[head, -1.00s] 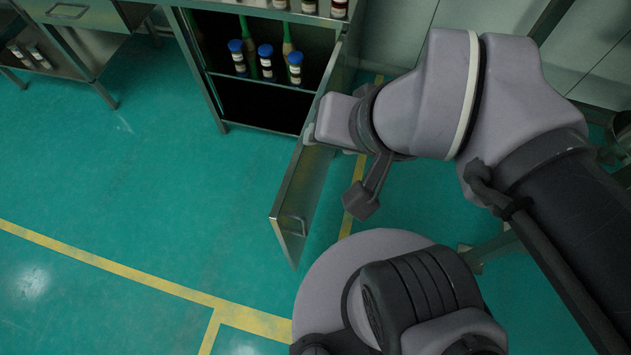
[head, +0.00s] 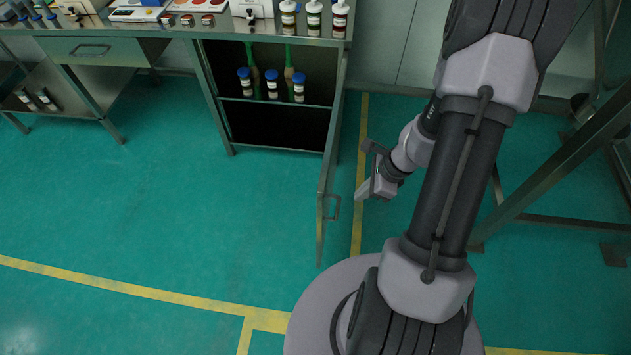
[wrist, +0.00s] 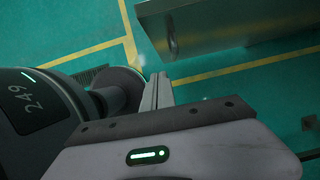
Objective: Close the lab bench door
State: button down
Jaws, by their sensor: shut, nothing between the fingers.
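The lab bench door (head: 323,190) stands wide open in the head view, hinged at the right side of the cabinet opening and reaching toward me, seen nearly edge-on. Its handle (head: 333,208) is on the right-hand face, near the free end. My gripper (head: 361,194) is shut and empty, just right of the door near the handle, with a small gap visible. In the wrist view my closed fingers (wrist: 158,92) point toward the door (wrist: 235,28), and the handle (wrist: 173,38) shows a little beyond them. The fingers appear apart from the door.
The bench (head: 220,34) has bottles and instruments on top. Several blue-capped bottles (head: 272,83) stand on the shelf inside. Open green floor lies left of the door. A metal frame (head: 560,165) stands at the right.

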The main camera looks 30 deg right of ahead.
jog(key=w+a+f+b, duration=0.4)
jog(key=a+f+b, duration=0.1)
jog(key=f, duration=0.4)
jog(key=shift+w+a+b, duration=0.3)
jog(key=shift+w+b, duration=0.1)
jog(key=shift+b, duration=0.35)
jog(key=shift+w+a, duration=0.1)
